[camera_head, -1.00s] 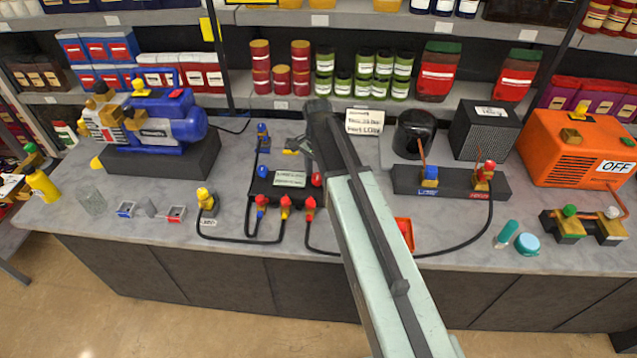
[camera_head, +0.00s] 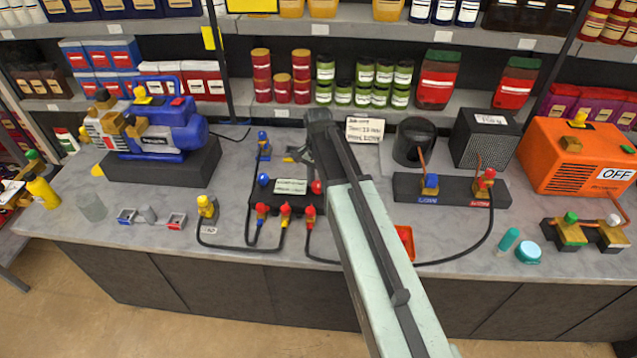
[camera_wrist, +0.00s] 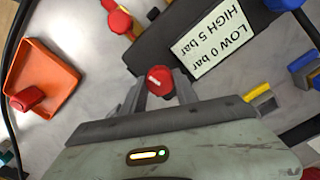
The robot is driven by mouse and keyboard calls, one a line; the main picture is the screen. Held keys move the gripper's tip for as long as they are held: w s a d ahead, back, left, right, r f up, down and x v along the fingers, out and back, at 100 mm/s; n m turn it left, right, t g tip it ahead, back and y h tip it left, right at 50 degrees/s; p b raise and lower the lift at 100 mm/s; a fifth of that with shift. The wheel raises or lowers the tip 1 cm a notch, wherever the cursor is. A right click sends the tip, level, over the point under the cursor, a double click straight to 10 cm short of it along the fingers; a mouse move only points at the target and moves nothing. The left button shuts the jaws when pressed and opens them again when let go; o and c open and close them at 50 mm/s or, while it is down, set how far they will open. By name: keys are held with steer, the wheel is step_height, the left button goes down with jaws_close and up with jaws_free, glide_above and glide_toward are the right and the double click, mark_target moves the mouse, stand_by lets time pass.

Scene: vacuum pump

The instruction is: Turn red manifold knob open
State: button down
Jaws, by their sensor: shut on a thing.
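The red manifold knob (camera_wrist: 159,80) shows in the wrist view at the middle, a round red cap with a pale line on top. It sits at the end of the black manifold block, beside the label reading "LOW 0 bar, HIGH 5 bar" (camera_wrist: 212,38). My gripper (camera_wrist: 158,88) has its two grey fingers on either side of the knob and is shut on it. In the head view the red knob (camera_head: 317,187) shows just left of my arm, on the manifold (camera_head: 268,198). The blue knob (camera_head: 263,180) is at its left end.
An orange tray (camera_wrist: 42,68) with a red part lies beside the manifold. Black hoses with red and yellow fittings (camera_head: 285,210) run along its front. The blue pump (camera_head: 155,130) stands left, the orange machine (camera_head: 580,150) right. A paper card (camera_head: 364,129) stands behind.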

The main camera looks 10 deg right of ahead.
steer(key=n, duration=0.4)
steer(key=shift+n, duration=0.3)
steer(key=n, duration=0.3)
steer(key=shift+n, duration=0.3)
steer(key=n, duration=0.4)
steer(key=shift+n, duration=2.2)
steer(key=c, duration=0.9)
jaws_free()
steer(key=shift+a, duration=0.1)
steer(key=shift+c, duration=0.2)
steer(key=shift+r, duration=0.1)
